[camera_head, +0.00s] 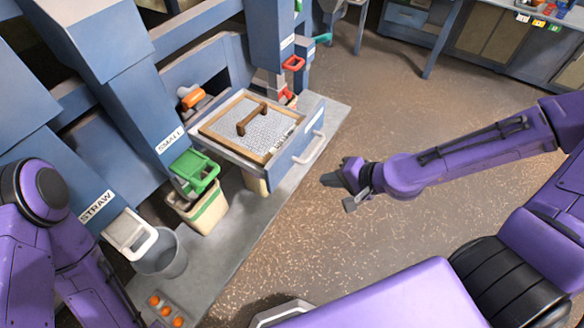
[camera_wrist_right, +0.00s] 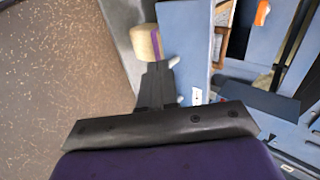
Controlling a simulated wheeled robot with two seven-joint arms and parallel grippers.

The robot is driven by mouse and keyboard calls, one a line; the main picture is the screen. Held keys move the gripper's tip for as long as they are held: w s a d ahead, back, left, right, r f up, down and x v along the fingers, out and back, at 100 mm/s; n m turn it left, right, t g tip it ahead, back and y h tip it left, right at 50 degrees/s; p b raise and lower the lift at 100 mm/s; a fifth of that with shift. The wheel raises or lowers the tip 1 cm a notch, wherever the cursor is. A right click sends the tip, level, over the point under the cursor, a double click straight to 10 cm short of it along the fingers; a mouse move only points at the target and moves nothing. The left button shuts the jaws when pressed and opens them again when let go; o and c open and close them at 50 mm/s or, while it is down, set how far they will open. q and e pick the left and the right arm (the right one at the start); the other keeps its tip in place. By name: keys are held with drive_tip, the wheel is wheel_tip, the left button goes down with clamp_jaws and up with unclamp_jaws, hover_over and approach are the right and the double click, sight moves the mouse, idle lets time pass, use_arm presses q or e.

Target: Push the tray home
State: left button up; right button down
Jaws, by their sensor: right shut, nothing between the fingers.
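The tray (camera_head: 292,168) is a blue-fronted drawer with a pale handle (camera_head: 309,148), standing out from the blue machine. A wood-framed mesh screen (camera_head: 228,137) with a brown grip lies in it. In the right wrist view the blue tray front (camera_wrist_right: 183,45) rises just right of the fingers. My right gripper (camera_head: 334,185) is shut and empty, in front of the tray and a little right of its handle, with a gap between them. It also shows in the right wrist view (camera_wrist_right: 155,88). My left arm enters at the left edge; its gripper is out of view.
A cream bin with a green band (camera_head: 206,215) stands under the green SMALL chute (camera_head: 194,172). A grey bucket (camera_head: 163,258) stands under the STRAW chute. A cream container with a purple band (camera_wrist_right: 146,42) is below the tray. The brown floor at right is open.

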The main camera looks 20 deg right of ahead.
sight(282, 172)
drive_tip(key=b+x, duration=0.1)
drive_tip(key=x, duration=0.3)
drive_tip(key=w+r+b+x, duration=0.1)
drive_tip(key=b+x, duration=0.1)
drive_tip(key=x, duration=0.3)
drive_tip(key=w+b+x, duration=0.1)
drive_tip(key=b+x, duration=0.1)
drive_tip(key=x, duration=0.2)
drive_tip(key=shift+w+a+r, duration=0.1)
drive_tip(key=shift+a+r, duration=0.05)
drive_tip(key=shift+a, duration=0.05)
drive_tip(key=shift+w+a, duration=0.25)
drive_tip(key=shift+a, duration=0.15)
use_arm(q)
drive_tip(key=f, duration=0.2)
drive_tip(key=w+f, duration=0.1)
drive_tip(key=f, duration=0.2)
drive_tip(key=shift+w+f, duration=0.1)
drive_tip(key=shift+f, duration=0.2)
use_arm(e)
drive_tip(key=shift+w, duration=0.1)
